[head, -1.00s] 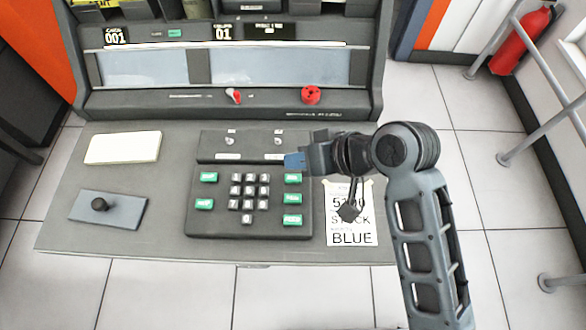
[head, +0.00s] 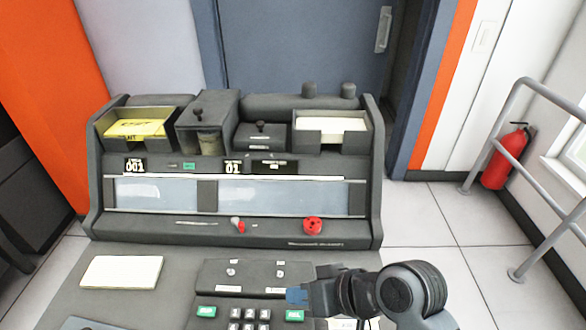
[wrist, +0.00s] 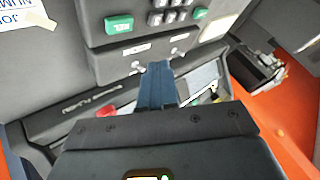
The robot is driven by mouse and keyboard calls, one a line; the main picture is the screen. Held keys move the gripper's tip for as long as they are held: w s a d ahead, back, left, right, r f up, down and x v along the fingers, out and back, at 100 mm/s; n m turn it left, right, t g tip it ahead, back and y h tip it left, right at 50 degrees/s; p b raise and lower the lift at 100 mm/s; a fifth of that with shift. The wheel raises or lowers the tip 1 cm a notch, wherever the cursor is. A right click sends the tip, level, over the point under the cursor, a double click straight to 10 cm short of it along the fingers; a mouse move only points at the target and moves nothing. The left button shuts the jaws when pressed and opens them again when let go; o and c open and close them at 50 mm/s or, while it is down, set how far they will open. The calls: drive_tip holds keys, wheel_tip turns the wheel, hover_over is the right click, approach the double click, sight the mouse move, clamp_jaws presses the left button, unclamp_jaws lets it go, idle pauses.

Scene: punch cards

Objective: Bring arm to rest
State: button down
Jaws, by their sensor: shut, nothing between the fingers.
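My gripper (head: 297,295) is at the lower middle of the head view, with its blue fingertips together and nothing between them. It is above the right part of the keypad unit (head: 240,276), close to a green key; the exact gap cannot be told. My arm is folded at the lower right and runs out of the picture. In the wrist view my gripper (wrist: 158,85) shows its blue fingers shut, pointing at the keypad panel (wrist: 135,55), with a green key (wrist: 119,24) beyond.
The grey card punch machine (head: 235,225) stands behind the desk, with a red knob (head: 312,225) on its front. A yellow card stack (head: 140,128) lies in its left tray. A white card stack (head: 121,271) lies on the desk. A fire extinguisher (head: 505,157) and railing are at right.

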drive_tip(key=shift+f, duration=0.1)
drive_tip(key=s+d+f+t, duration=0.1)
drive_tip(key=d, duration=0.1)
drive_tip(key=s+d+f+m+h, duration=0.1)
drive_tip(key=s+d+f, duration=0.1)
drive_tip(key=s+d+f+m+t, duration=0.1)
drive_tip(key=s+d, duration=0.1)
drive_tip(key=shift+d+f+t+h, duration=0.2)
drive_tip(key=shift+t+h, duration=0.1)
drive_tip(key=shift+h, duration=0.1)
drive_tip(key=s+d+t+h, duration=0.1)
drive_tip(key=s+d, duration=0.1)
drive_tip(key=s, duration=0.1)
drive_tip(key=s+d+m+t+h, duration=0.1)
drive_tip(key=s+d, duration=0.2)
drive_tip(key=s+d+t+h, duration=0.1)
drive_tip(key=s+d, duration=0.2)
drive_tip(key=shift+s+m, duration=0.1)
drive_tip(key=shift+m, duration=0.3)
drive_tip(key=s+d+r+t+h, duration=0.1)
drive_tip(key=s+d+r+t, duration=0.1)
drive_tip(key=s+r, duration=0.5)
drive_tip(key=s+d+r+t+h, duration=0.2)
drive_tip(key=s+d+r+t, duration=0.1)
drive_tip(key=s+r, duration=0.5)
drive_tip(key=shift+s+d, duration=0.25)
drive_tip(key=shift+s, duration=0.25)
